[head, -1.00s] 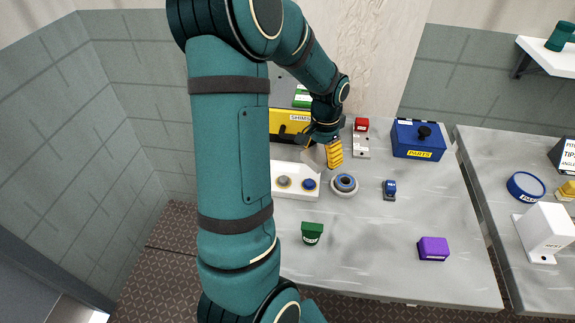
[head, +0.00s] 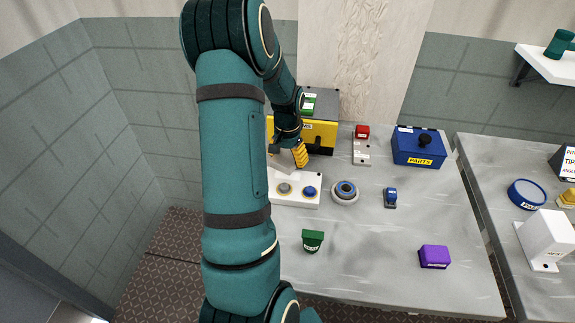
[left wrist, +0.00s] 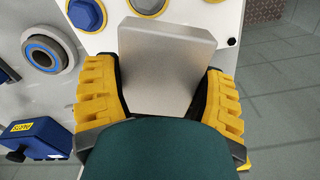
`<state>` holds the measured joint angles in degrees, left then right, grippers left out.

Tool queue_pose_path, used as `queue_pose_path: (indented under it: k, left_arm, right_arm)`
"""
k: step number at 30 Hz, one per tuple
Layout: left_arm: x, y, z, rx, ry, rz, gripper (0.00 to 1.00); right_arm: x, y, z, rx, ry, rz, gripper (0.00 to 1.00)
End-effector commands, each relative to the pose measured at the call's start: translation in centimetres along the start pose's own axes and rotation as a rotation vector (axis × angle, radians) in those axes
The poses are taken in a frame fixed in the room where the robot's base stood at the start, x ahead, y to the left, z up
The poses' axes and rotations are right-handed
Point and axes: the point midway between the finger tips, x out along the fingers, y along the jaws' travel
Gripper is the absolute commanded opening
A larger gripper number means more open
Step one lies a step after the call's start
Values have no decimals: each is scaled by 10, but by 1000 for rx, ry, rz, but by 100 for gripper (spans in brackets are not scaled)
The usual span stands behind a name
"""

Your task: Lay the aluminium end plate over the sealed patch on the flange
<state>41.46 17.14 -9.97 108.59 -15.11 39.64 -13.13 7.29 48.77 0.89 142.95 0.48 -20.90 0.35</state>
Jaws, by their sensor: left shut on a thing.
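My left gripper (head: 298,157) is shut on a flat silver-grey plate (left wrist: 168,65), which looks like the aluminium end plate. In the left wrist view the plate stands between the two yellow finger pads. In the head view only part of the plate (head: 280,160) shows, above the white block. A round pale flange-like part with a blue ring (head: 345,191) sits on the table, right of the gripper and apart from it. It also shows in the left wrist view (left wrist: 42,51). I cannot make out a sealed patch on it. My right gripper is out of view.
A white block (head: 303,202) with round blue and grey fittings lies under the gripper. A yellow-fronted box (head: 321,137) stands behind. A blue parts box (head: 419,145), a blue clip (head: 390,197), a green piece (head: 313,240) and a purple box (head: 434,256) stand around. The table's front middle is clear.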

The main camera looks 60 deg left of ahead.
Motion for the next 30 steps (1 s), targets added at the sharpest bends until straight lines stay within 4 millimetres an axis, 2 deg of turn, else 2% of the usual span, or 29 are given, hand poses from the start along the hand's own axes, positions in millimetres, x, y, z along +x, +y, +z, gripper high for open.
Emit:
queue_pose_path:
  k: [7, 21, 22, 23, 24, 30]
  left_arm:
    - [31, 1, 0, 1, -2, 1, 29]
    - [37, 0, 0, 1, 0, 0, 29]
    - [37, 0, 0, 1, -1, 1, 82]
    - [37, 0, 0, 1, -1, 1, 93]
    - [36, 0, 0, 1, -1, 1, 100]
    - [36, 0, 0, 1, -1, 1, 100]
  right_arm:
    - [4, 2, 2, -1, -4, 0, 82]
    - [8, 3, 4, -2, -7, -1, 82]
    - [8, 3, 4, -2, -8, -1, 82]
    - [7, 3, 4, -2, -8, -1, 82]
    - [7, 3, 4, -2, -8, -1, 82]
    - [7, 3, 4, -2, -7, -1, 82]
